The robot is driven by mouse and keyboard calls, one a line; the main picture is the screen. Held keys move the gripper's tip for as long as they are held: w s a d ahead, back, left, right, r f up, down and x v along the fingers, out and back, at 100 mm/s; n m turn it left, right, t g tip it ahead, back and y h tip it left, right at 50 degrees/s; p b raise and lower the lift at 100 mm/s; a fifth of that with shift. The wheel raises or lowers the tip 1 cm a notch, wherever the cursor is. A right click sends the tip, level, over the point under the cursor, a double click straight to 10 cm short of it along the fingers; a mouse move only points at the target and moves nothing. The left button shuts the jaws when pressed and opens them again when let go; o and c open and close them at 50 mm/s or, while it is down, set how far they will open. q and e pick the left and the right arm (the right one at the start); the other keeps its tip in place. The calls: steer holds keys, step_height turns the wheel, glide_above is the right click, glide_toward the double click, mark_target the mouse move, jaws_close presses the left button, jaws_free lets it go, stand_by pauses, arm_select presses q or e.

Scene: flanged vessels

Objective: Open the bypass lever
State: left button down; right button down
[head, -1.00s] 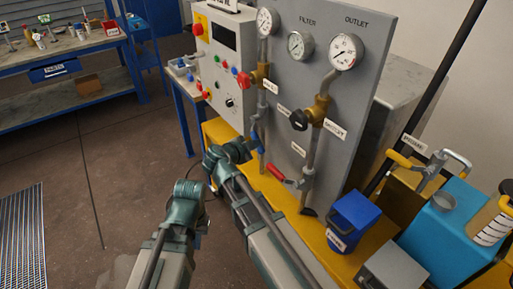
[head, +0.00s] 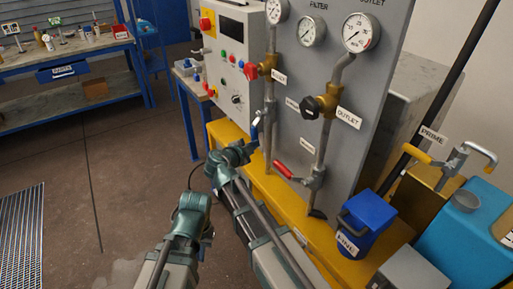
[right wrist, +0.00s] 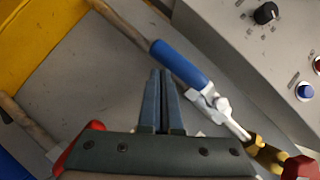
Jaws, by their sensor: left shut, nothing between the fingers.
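A lever with a blue handle (head: 255,128) sits on the left pipe of the grey panel. A lever with a red handle (head: 283,170) sits low on the right pipe. I cannot read which is labelled bypass. My right gripper (right wrist: 160,72) is shut and empty; its fingertips lie beside the blue handle (right wrist: 180,63), apparently not around it. The red handle (right wrist: 80,140) is partly behind the gripper in the right wrist view. In the head view my right wrist is close to the left pipe. My left gripper (head: 206,240) is low, away from the panel, largely hidden by its arm.
The panel carries gauges (head: 361,32) and a black knob (head: 310,107). A control box (head: 230,60) stands left of it.

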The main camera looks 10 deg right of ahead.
arm_select(q)
steer(key=shift+f, duration=0.15)
arm_select(e)
steer(key=shift+w+a+f, duration=0.15)
steer(key=shift+w, duration=0.15)
stand_by(0.3)
